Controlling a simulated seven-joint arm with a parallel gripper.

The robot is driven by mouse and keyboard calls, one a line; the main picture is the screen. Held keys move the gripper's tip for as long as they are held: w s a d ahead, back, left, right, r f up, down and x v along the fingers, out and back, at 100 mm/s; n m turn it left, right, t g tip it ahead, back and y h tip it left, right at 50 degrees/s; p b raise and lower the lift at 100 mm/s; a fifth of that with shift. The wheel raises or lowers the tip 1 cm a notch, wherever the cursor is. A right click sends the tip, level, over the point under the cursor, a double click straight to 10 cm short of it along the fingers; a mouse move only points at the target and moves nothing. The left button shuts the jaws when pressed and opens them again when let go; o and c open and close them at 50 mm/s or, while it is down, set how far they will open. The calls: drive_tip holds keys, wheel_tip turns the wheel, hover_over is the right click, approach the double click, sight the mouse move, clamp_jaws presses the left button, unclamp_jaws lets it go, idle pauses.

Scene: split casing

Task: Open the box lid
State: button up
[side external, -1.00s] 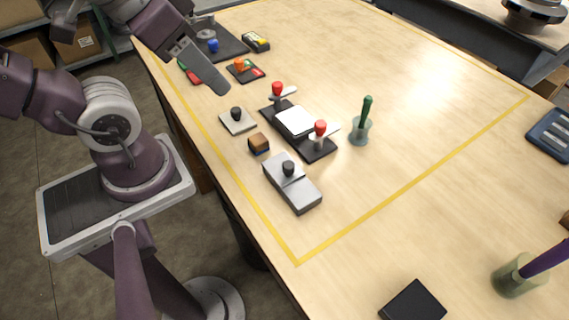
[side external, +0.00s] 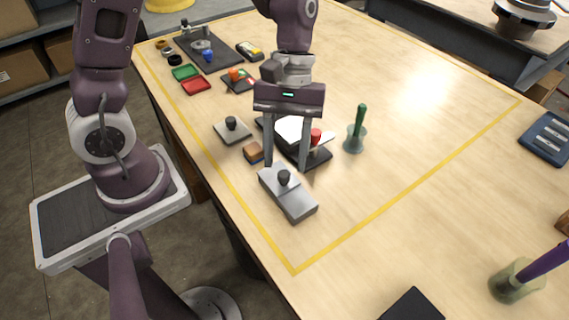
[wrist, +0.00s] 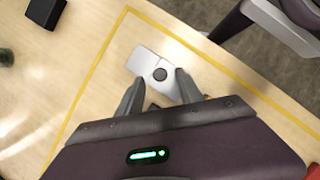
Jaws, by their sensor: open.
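A grey oblong box (side external: 300,207) lies near the front left table edge. The lid looks closed. My gripper (side external: 287,167) points down with two fingers spread, empty, just above and slightly behind the knob in the side view. No contact with the knob is visible.
The table right of the box is clear.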

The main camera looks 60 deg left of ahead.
drive_tip(key=shift+x, duration=1.25)
clamp_jaws()
idle(0.4)
